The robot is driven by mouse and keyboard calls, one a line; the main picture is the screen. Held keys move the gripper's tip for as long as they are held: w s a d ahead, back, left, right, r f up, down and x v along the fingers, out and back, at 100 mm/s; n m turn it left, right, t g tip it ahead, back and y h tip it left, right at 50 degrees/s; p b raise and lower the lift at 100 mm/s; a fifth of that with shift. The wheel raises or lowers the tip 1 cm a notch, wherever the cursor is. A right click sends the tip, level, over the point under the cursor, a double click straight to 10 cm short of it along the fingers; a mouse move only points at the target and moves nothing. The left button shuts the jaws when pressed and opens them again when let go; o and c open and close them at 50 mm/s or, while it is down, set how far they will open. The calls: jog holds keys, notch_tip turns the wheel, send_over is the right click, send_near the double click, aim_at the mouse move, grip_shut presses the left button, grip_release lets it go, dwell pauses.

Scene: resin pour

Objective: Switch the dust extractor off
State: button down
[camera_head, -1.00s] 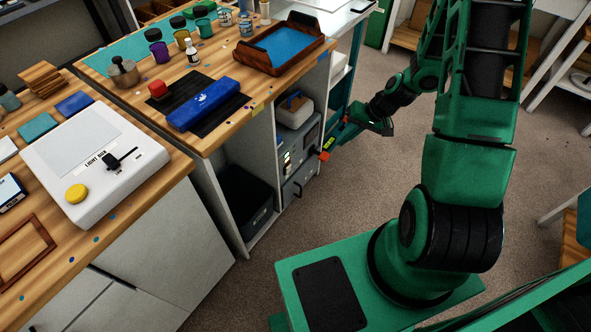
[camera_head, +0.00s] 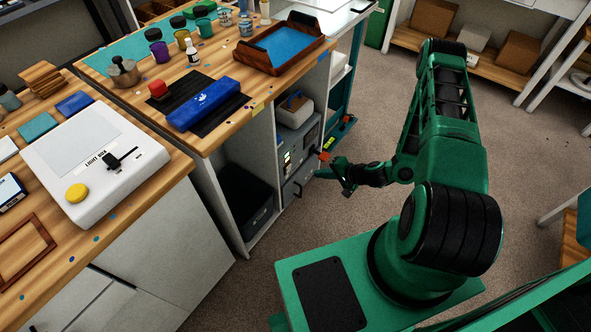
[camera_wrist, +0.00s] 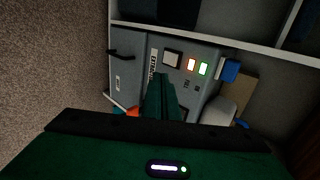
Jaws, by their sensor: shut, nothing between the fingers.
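The dust extractor (camera_head: 302,150) is a grey box in the open bay under the wooden bench. In the wrist view its grey front (camera_wrist: 182,80) fills the middle. It carries a pale square switch plate (camera_wrist: 172,58), a lit red button or lamp (camera_wrist: 191,64) and a lit green one (camera_wrist: 203,68). A partly readable vertical label runs beside the plate. My gripper (camera_head: 320,174) is low at the bay's opening, just in front of the extractor. In the wrist view its closed, empty fingers (camera_wrist: 160,80) cover part of the front. I cannot tell whether they touch it.
A drawer with a dark handle (camera_wrist: 121,55) lies beside the controls. A black bin (camera_head: 243,200) stands in the bay to the left. A pale container (camera_head: 295,110) sits above the extractor. An orange item (camera_head: 324,156) is near my gripper. Carpet floor (camera_head: 350,230) is open.

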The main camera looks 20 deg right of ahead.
dwell(0.3)
send_near(290, 168)
jog(key=x, duration=0.5)
jog(key=shift+s+d+f, duration=0.1)
jog(key=shift+s+f, duration=0.1)
jog(key=shift+f, duration=0.15)
jog(key=shift+w+a, duration=0.25)
jog(key=shift+w, duration=0.05)
